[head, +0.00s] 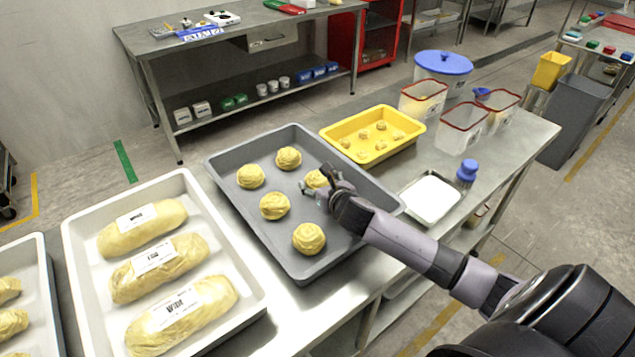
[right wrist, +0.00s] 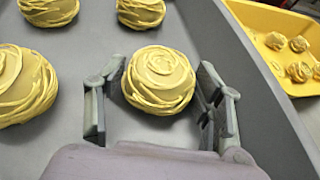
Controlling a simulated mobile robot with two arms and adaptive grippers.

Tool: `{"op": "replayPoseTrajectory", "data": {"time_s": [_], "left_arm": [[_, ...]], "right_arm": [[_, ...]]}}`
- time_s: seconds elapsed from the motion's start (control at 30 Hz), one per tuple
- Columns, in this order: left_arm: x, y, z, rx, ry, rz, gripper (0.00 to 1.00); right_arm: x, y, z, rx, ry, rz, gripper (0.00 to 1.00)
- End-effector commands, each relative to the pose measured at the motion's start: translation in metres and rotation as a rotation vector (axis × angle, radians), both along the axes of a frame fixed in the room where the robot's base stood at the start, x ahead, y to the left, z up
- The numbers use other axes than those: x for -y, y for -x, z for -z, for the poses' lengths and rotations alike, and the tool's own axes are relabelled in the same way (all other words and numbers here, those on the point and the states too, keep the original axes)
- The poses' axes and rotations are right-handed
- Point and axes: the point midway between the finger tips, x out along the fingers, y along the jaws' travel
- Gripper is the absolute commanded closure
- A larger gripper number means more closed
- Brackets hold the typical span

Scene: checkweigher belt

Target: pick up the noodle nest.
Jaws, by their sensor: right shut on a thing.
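My right gripper (head: 317,188) is over the grey tray (head: 232,155) with its fingers shut on a yellow noodle nest (head: 314,179). In the right wrist view, this round coiled nest (right wrist: 158,80) sits between the two fingers (right wrist: 160,104), one on each side. It is at or close to the tray floor; I cannot tell if it is lifted. Several other nests lie apart in the same tray, such as one at the back (head: 289,158), one at the left (head: 250,176) and one in front (head: 309,239). My left gripper is not in view.
A white tray (head: 78,233) with large labelled packs stands left of the grey tray. A yellow tray (head: 344,126) with small pieces is behind it. Right are a shallow metal tray (head: 431,198), a blue-capped bottle (head: 466,174), red-rimmed clear containers (head: 461,131) and a blue-lidded tub (head: 443,64).

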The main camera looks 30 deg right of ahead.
Motion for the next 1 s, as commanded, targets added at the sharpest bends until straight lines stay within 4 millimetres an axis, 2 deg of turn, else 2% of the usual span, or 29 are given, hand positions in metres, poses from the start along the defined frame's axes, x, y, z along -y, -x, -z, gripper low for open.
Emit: {"op": "replayPoseTrajectory", "data": {"time_s": [0.17,0.4,0.57,0.77,1.0], "left_arm": [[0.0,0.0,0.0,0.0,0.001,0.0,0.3],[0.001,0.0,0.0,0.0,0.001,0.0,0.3],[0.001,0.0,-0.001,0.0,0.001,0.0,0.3],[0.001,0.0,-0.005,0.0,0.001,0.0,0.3],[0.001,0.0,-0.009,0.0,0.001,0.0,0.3]], "right_arm": [[0.0,0.0,-0.001,0.002,0.0,0.0,0.69],[0.0,0.0,-0.002,0.002,0.001,0.0,0.7],[0.001,-0.001,-0.012,0.005,0.003,-0.001,0.7],[0.001,-0.001,-0.046,0.007,0.006,-0.002,0.7],[0.001,-0.001,-0.116,0.01,0.007,-0.002,0.7]]}}
